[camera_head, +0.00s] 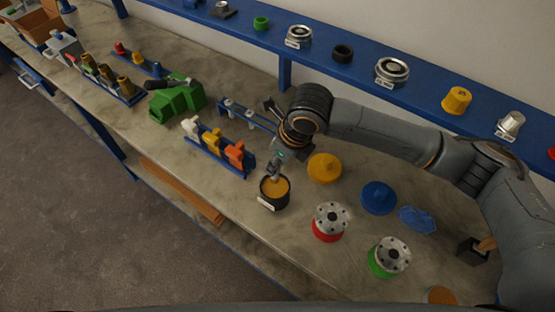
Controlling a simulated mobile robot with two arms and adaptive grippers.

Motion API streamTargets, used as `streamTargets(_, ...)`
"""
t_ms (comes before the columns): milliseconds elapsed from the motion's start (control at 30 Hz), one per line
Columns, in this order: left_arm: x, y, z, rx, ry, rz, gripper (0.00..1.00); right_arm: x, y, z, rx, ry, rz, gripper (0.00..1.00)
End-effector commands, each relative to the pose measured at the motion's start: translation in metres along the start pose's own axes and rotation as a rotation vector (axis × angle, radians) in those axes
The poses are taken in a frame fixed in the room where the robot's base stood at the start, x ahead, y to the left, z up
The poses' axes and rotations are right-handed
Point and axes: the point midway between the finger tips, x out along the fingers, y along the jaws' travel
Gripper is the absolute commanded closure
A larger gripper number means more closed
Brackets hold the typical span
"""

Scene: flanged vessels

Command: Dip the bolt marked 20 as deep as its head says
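My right arm reaches in from the right, and its gripper (273,174) points down at a black pot (268,203) with a pale label. The pot holds an amber filling (282,187). The fingertips are at the pot's mouth, small and dark. I cannot tell whether they are open or shut, or whether a bolt is between them. A blue rack (257,124) behind the gripper holds small silvery pieces (228,104) that look like bolts; the wrist hides its right end. No number 20 is readable. My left gripper is not in view.
A blue holder (212,160) with white, yellow and orange pieces stands left of the pot. A yellow flange (324,168), a blue flange (378,197) and red-based (327,231) and green-based (381,265) vessels stand to the right. A blue shelf (320,58) runs behind.

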Motion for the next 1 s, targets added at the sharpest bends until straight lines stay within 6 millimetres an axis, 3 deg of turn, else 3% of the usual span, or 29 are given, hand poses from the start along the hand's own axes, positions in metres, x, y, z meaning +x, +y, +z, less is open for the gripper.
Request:
streamTargets(467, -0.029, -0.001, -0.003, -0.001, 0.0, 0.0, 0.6, -0.03, 0.0, 0.01, 0.0, -0.002, 0.0, 1.0)
streamTargets(1000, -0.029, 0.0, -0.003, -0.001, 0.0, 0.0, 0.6, -0.03, 0.0, 0.01, 0.0, -0.001, 0.0, 1.0)
